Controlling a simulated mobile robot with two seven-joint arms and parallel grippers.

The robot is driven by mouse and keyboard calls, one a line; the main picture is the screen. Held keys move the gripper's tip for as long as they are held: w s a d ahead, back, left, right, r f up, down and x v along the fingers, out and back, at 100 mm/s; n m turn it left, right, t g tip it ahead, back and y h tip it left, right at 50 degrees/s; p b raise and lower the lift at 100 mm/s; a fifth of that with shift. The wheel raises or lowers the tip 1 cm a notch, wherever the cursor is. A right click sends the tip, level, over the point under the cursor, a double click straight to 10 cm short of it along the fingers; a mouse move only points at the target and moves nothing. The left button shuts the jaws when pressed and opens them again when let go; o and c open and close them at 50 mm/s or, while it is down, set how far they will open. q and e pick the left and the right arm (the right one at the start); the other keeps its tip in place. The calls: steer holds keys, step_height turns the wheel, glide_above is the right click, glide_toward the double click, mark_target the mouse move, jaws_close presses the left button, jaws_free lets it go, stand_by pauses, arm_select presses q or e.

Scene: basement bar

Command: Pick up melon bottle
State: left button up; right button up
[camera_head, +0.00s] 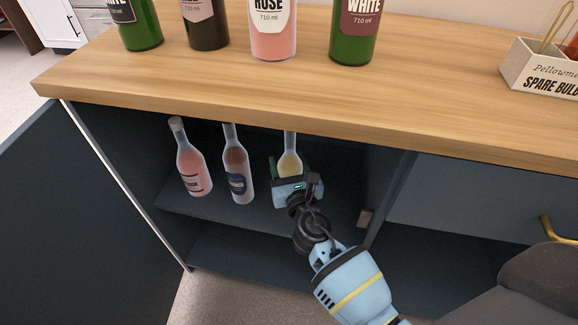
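A clear bottle with pale yellow contents (290,161), probably the melon bottle, stands on the shelf inside the open cabinet. Its neck and upper body show; its lower part and any label are hidden behind my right gripper. My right gripper (291,172) reaches in from the lower right, with a finger on either side of this bottle. Whether the fingers touch it or are closed on it cannot be told. My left gripper is not in view.
A pink bottle (192,165) and a brownish bottle with a blue label (237,172) stand to the left on the same shelf (190,207). The wooden countertop (300,98) overhangs them, carrying several wine bottles and a box (540,72). The cabinet door (80,220) is open at left.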

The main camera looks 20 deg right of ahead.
steer(key=shift+r+p, duration=0.35)
steer(key=shift+r, duration=0.55)
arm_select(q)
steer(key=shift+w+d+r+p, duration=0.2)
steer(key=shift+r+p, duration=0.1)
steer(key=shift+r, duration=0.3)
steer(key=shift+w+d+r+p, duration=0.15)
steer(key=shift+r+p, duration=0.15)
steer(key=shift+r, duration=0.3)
arm_select(e)
steer(key=s+a, duration=0.3)
steer(key=s, duration=0.4)
steer(key=s+a, duration=0.3)
steer(key=s, duration=0.4)
steer(key=shift+s+a+r, duration=0.25)
steer(key=shift+a+r, duration=0.15)
steer(key=shift+r, duration=0.05)
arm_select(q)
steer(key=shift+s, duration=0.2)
